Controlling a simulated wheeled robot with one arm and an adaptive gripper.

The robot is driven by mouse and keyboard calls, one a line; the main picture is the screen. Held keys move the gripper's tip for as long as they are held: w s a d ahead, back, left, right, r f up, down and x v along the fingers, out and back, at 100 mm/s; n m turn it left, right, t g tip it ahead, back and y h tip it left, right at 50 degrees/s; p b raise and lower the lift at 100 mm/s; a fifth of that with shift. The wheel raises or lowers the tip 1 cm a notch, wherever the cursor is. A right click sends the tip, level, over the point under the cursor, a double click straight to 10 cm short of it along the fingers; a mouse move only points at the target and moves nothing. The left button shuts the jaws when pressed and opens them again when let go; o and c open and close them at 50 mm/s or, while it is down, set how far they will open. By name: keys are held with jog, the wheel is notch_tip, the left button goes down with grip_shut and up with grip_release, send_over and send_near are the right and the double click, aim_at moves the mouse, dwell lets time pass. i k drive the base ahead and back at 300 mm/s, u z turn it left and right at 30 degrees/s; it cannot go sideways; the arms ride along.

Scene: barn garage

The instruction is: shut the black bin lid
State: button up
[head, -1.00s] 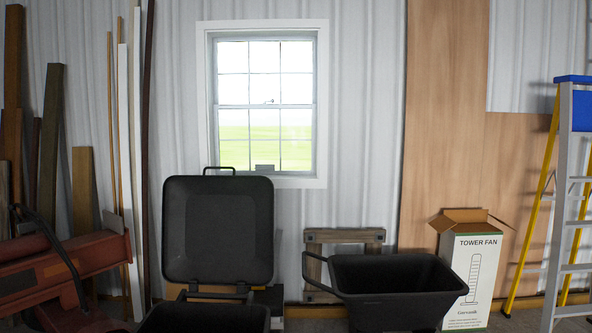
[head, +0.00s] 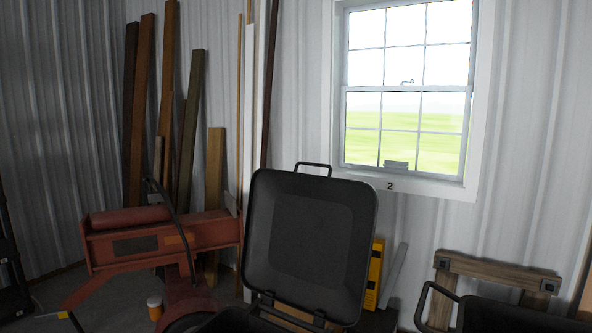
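The black bin lid (head: 308,243) stands open and upright, hinged at its lower edge, with a loop handle on its top edge. Its inner face is towards me. The black bin (head: 240,321) shows only as a dark rim at the bottom edge of the view, below the lid; most of it is out of frame. My gripper is not in view.
A red machine (head: 150,245) stands left of the lid, with an orange-and-white cup (head: 155,308) by it. A black cart (head: 515,314) is at the lower right, before a wooden frame (head: 492,278). A yellow object (head: 374,275) is behind the lid. Planks (head: 190,125) lean on the wall.

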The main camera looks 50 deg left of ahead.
aim_at(308, 239)
jog(key=u, duration=0.95)
jog(key=i, duration=0.95)
jog(key=u, duration=1.1)
